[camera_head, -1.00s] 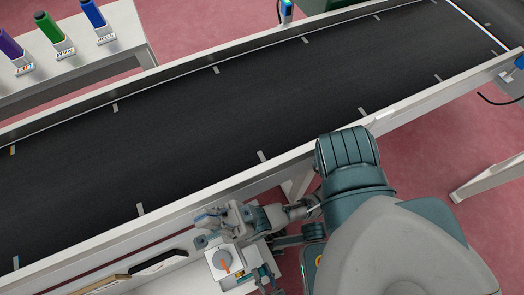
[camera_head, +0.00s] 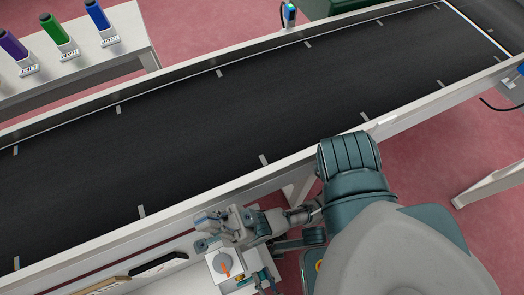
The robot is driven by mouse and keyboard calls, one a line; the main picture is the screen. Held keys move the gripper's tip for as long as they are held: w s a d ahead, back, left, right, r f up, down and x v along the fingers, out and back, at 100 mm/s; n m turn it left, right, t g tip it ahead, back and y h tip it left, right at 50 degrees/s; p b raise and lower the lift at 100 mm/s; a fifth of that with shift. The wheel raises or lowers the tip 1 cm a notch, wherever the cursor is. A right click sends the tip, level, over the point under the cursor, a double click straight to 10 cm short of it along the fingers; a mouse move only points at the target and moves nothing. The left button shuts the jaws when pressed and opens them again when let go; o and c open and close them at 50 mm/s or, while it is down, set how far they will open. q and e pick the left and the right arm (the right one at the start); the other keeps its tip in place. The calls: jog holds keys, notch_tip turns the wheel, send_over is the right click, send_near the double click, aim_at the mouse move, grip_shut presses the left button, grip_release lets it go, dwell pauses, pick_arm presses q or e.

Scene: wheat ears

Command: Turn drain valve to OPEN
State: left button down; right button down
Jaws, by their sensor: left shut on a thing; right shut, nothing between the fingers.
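The drain valve appears as a round grey knob with an orange pointer (camera_head: 223,265) on a white box at the bottom, below the conveyor's near edge. The pointer slants toward the lower right. My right gripper (camera_head: 207,223) is shut and empty just above the box, apart from the knob as far as I can tell. My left gripper (camera_head: 266,281) is at the box's lower right side, low in the picture. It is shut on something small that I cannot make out. Its arm is mostly hidden. No OPEN label is readable.
A dark conveyor belt (camera_head: 190,130) with white rails crosses the view. A panel with a black slot (camera_head: 160,266) lies left of the box. Red floor shows at right.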

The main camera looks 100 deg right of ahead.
pick_arm(q)
jog(key=shift+w+a+f, duration=0.1)
jog(key=shift+w+a, duration=0.05)
jog(key=shift+w, duration=0.1)
jog(key=c, duration=0.8)
grip_release()
jog(key=v, duration=1.2)
